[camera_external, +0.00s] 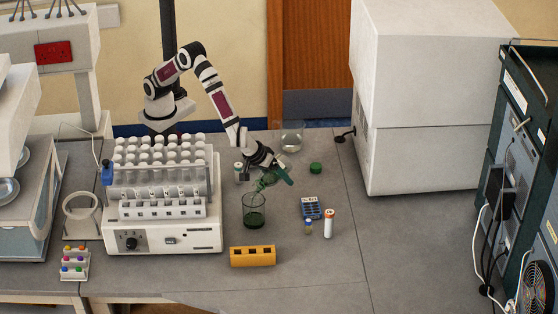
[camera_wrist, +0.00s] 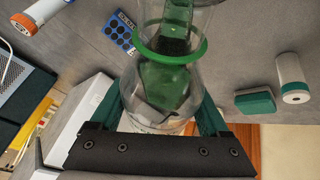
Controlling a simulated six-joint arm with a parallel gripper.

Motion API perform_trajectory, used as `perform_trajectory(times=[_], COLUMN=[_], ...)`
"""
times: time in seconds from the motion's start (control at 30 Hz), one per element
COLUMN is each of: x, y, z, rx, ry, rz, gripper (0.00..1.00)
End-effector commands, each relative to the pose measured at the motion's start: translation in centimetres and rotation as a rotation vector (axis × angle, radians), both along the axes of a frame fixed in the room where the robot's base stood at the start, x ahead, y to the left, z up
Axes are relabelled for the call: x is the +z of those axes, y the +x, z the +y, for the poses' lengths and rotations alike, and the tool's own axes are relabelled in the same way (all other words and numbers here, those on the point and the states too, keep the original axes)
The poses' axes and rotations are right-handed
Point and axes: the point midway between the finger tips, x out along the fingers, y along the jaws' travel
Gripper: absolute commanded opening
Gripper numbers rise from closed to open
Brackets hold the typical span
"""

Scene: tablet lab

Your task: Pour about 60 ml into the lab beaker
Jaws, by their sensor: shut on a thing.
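The lab beaker (camera_external: 254,212) stands upright on the grey bench, with dark green liquid in its lower part. My gripper (camera_external: 268,167) is shut on a clear glass bottle (camera_external: 266,182), which also shows in the wrist view (camera_wrist: 128,88). The bottle holds green liquid and is tilted, its mouth low over the beaker's rim. A green ring circles its neck. In the wrist view, my gripper's two green fingers (camera_wrist: 160,95) press its sides. I cannot make out a falling stream, or whether glass touches glass.
A tube-rack machine (camera_external: 160,237) stands left of the beaker and an orange block (camera_external: 252,256) in front. A blue rack (camera_external: 311,207), an orange-capped tube (camera_external: 328,224) and a green cap (camera_external: 316,168) lie right. A glass vessel (camera_external: 291,142) and a white bottle (camera_external: 238,173) stand behind.

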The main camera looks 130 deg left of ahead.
Motion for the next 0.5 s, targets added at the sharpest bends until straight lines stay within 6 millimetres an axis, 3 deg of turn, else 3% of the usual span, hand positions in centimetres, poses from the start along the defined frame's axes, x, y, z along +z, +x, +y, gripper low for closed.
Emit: perform_trajectory(times=[0.27, 0.4, 0.5], x=[0.2, -1.1, -1.6], y=[0.0, 0.0, -0.1], z=[0.0, 0.2, 0.0], rx=[0.0, 0.013, 0.005], ry=[0.013, -0.255, -0.331], rz=[0.0, -0.016, -0.009], gripper=[0.0, 0.0, 0.0])
